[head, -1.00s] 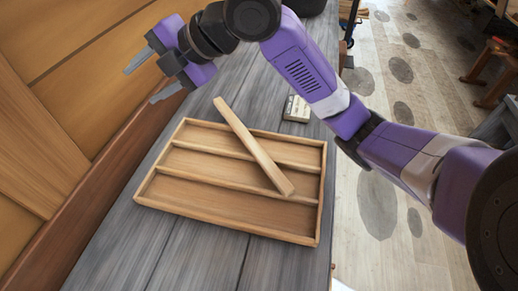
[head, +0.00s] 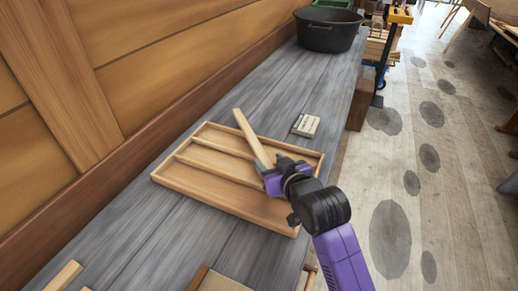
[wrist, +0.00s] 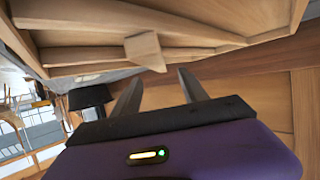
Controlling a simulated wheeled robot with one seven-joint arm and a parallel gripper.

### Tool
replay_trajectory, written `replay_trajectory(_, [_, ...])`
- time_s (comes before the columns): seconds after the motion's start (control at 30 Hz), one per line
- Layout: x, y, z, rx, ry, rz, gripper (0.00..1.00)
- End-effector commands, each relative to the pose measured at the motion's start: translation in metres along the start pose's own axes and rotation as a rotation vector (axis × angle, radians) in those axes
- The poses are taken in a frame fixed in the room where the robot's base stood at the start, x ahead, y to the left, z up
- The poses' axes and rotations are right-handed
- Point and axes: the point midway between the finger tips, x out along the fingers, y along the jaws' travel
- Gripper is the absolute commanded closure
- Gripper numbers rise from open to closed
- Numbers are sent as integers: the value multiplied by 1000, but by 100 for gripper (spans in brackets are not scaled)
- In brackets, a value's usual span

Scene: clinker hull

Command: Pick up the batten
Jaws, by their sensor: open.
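The batten (head: 251,136) is a pale wooden strip. It lies slantwise across the divided wooden tray (head: 182,187), its far end reaching past the tray's back rim. My gripper (head: 270,172) is at the batten's near end, over the right part of the tray, and it hides that end in the head view. In the wrist view the batten's end (wrist: 145,52) shows just ahead of my gripper (wrist: 158,80), whose two fingers are spread apart with nothing between them. The tray's rim and dividers (wrist: 205,38) fill the top of that view.
The tray is on a grey plank bench (head: 150,235) beside a wooden planked wall (head: 170,70). A small pale block (head: 306,125) lies behind the tray, and a black tub (head: 329,36) stands farther back. Loose wood pieces (head: 64,277) are at the front left.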

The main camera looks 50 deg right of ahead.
Motion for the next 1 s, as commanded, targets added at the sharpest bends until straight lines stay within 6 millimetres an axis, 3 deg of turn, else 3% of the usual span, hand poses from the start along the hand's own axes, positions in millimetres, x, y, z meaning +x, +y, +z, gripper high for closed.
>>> replay_trajectory(0.37, [28, 5, 3, 10, -5, 14, 49])
replay_trajectory(0.7, [71, 4, -5, 10, -6, 13, 49])
replay_trajectory(1.0, [77, 3, -4, 10, -6, 12, 49])
